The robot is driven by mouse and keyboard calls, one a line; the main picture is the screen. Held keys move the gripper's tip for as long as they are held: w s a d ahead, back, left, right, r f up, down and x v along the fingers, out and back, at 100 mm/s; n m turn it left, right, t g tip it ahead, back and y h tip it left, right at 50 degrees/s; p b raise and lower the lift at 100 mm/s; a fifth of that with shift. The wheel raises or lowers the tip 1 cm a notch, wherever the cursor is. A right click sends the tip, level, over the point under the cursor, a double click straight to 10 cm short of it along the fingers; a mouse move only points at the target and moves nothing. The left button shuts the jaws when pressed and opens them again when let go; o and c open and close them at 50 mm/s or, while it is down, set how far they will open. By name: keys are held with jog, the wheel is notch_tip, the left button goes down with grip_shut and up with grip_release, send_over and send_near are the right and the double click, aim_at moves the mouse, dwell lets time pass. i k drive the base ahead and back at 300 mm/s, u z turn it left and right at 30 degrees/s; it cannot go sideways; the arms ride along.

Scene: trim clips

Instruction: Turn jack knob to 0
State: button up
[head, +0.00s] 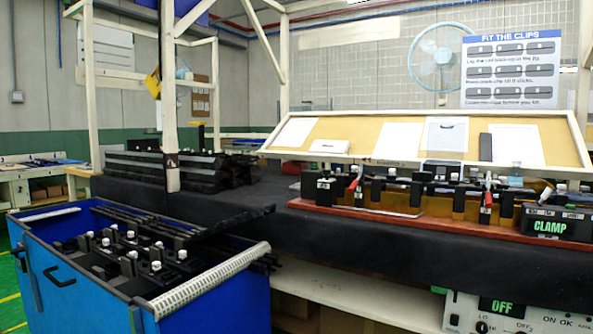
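A pale control panel (545,318) is mounted under the bench at the bottom right, cut off by the picture's lower edge. It has a dark display (502,307) reading OFF in green. A small dark knob (482,327) sits left of and below the display, near the letters LO. I cannot tell which control is the jack knob, and I see no readable 0 mark. My gripper is not in view.
A blue bin (95,290) of black parts stands in front of the bench at left. On the black bench top (255,210) is a red-based clip jig (400,222) with a CLAMP display (550,227). A white shelf (345,297) runs beneath. A white post (170,100) rises from the bench.

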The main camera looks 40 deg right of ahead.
aim_at(326, 172)
jog(key=z, duration=0.2)
jog(key=i, duration=0.55)
jog(key=z, duration=0.5)
